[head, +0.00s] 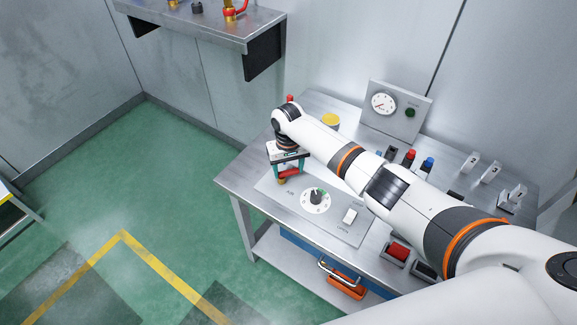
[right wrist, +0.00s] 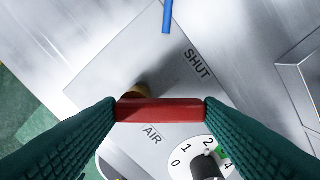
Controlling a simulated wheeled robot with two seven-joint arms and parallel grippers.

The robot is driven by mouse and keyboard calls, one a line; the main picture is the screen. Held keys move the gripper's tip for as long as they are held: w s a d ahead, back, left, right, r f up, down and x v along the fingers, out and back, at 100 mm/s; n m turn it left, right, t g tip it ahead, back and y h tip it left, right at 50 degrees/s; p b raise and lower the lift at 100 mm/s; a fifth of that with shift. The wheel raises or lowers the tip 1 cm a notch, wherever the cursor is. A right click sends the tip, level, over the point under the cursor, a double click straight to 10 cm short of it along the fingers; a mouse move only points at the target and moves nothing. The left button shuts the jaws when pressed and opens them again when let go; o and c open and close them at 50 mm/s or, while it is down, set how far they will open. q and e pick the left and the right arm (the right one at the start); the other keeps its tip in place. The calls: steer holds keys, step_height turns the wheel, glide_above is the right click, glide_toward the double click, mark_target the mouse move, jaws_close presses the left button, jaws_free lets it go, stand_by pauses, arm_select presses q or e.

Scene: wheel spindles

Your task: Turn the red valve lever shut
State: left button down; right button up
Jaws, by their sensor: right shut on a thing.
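The red valve lever (right wrist: 160,110) spans the gap between my right gripper's two green fingertips in the right wrist view. My right gripper (right wrist: 160,112) is shut on it, with a finger against each end. A brass valve part (right wrist: 141,91) shows just behind the lever, mostly hidden by it. The panel (right wrist: 110,75) bears the word SHUT up and to the right of the lever, and AIR just below it. In the head view my right gripper (head: 288,171) points down at the panel's left part, and a little red shows between its fingers. My left gripper is not in view.
A dial with a black knob (head: 316,197) and a white switch (head: 350,215) sit close to the right of the gripper. A gauge box (head: 395,110) stands at the back. A yellow-topped cylinder (head: 330,120) stands behind my arm. A wall shelf (head: 205,28) hangs upper left.

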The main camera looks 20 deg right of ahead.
steer(key=n, duration=0.3)
steer(key=shift+w+n, duration=0.35)
steer(key=shift+n, duration=0.05)
steer(key=shift+w+a+n, duration=0.1)
steer(key=shift+w+n, duration=0.1)
steer(key=shift+n, duration=0.8)
steer(key=shift+w+a+n, duration=0.1)
steer(key=shift+w+n, duration=0.05)
steer(key=shift+n, duration=0.85)
steer(key=o, duration=1)
step_height(320, 180, up, 12)
steer(key=shift+r, duration=0.1)
